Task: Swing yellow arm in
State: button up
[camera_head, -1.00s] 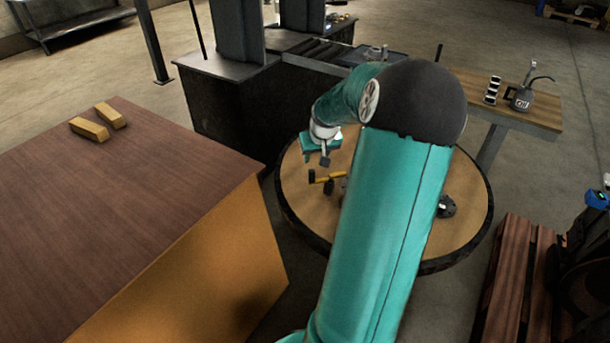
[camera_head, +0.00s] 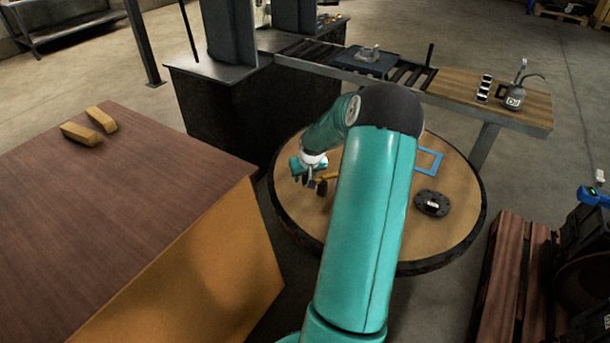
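The yellow arm (camera_head: 327,177) is a short yellow bar with dark ends above the round wooden table (camera_head: 401,240), at its left part. My teal arm crosses in front of the table and hides part of the yellow arm's right end and what it joins. My gripper (camera_head: 311,182) is at the yellow arm's left end, close to it or touching it. The fingers are small and partly hidden, so their opening does not show clearly.
A black round flange (camera_head: 432,203) and a blue rectangular frame (camera_head: 429,161) lie on the round table. A brown-topped bench (camera_head: 110,190) with two yellow blocks stands at left. A roller conveyor (camera_head: 405,72) and wooden bench (camera_head: 515,108) are behind; a pallet (camera_head: 508,270) is at right.

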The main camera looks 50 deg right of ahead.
grip_shut()
jog(key=shift+w, duration=0.15)
jog(key=shift+w+d+m+g+h, duration=0.45)
jog(key=shift+d+m, duration=0.3)
jog(key=shift+m, duration=0.9)
jog(key=shift+w+d+m+g+h, duration=0.2)
jog(key=shift+w+d+m+g, duration=0.4)
jog(key=shift+m, duration=1.1)
jog(key=shift+w+d+m+g+h, duration=0.3)
jog(key=shift+d+m+g, duration=0.5)
jog(key=shift+m, duration=0.85)
jog(key=shift+s+d, duration=0.1)
jog(key=shift+d, duration=0.1)
grip_release()
